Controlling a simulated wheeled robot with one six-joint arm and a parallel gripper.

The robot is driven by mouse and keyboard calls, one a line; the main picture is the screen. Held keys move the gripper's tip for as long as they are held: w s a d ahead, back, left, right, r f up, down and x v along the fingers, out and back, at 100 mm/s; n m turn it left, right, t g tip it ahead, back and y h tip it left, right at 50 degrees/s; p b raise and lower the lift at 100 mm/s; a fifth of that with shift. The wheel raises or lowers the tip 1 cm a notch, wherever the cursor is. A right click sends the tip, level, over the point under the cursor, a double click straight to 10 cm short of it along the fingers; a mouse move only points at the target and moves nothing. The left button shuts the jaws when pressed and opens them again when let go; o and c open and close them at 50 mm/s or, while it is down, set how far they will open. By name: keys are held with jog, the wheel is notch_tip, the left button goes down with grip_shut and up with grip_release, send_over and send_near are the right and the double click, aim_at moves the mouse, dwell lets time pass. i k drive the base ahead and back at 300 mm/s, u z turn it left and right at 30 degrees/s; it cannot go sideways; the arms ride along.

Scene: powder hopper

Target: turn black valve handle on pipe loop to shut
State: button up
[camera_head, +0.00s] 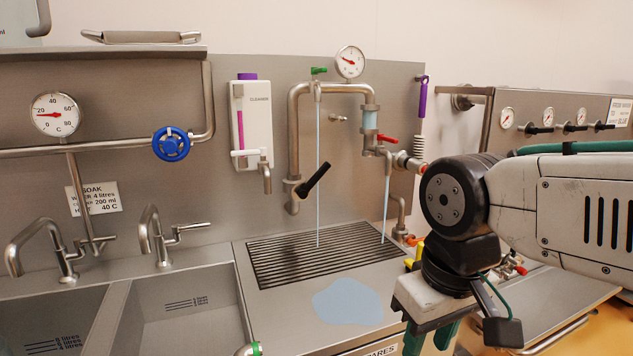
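The black valve handle (314,180) sits on the lower left end of the steel pipe loop (294,125) on the back wall. It is tilted, its free end pointing up and right. Thin streams run down from the loop onto the slotted drain grate (300,252). My gripper (430,344) is at the lower right, pointing down, well away from the handle. Its two green fingers stand apart with nothing seen between them. Their tips are cut off by the bottom edge.
A pale blue puddle (347,302) lies on the counter before the grate. The loop also bears a green handle (319,71), a red handle (387,139) and a gauge (350,62). A cleaner dispenser (251,113) hangs left of it. Sink taps (150,235) stand further left.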

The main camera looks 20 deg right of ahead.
aim_at(303, 193)
jog(key=u, duration=0.55)
jog(key=k, duration=1.3)
jog(key=i, duration=0.5)
jog(key=z, duration=0.8)
jog(key=i, duration=1)
jog(key=u, duration=0.25)
